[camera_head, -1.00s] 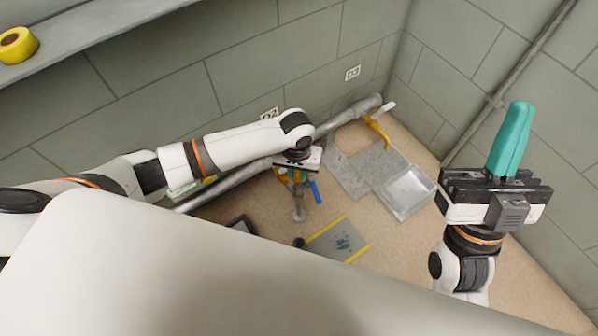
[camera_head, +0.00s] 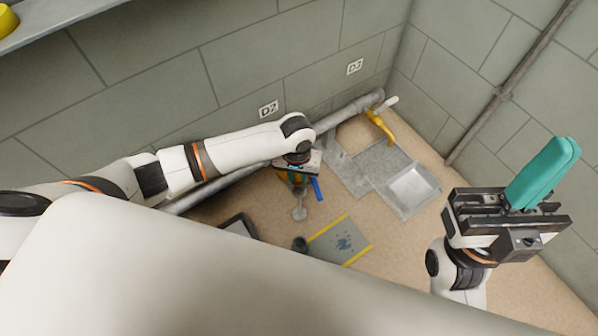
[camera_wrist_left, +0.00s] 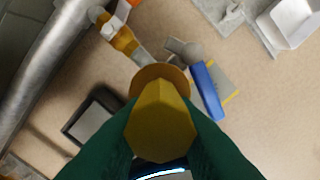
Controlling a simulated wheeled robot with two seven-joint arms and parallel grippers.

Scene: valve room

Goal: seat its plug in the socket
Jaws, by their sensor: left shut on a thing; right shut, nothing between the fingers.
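My left gripper (camera_head: 296,174) points down at the floor by the pipe; its wrist mostly hides its fingers in the head view. In the left wrist view its dark green fingers are shut on a yellow faceted piece (camera_wrist_left: 161,125) with a brown round flange at its far end. I cannot tell if this piece is the plug, or whether it touches anything below. Past it are an orange-yellow fitting (camera_wrist_left: 124,41) and a blue handle (camera_wrist_left: 208,90). My right gripper (camera_head: 566,151) is raised at the right, its teal fingers shut and empty. I cannot make out a socket.
A grey pipe (camera_head: 345,114) runs along the wall foot, with a yellow valve handle (camera_head: 379,125) at its far end. A pale tray (camera_head: 411,189) lies on the floor beside grey plates. A yellow-edged mat (camera_head: 341,240) and a dark-rimmed box (camera_head: 240,226) lie nearer.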

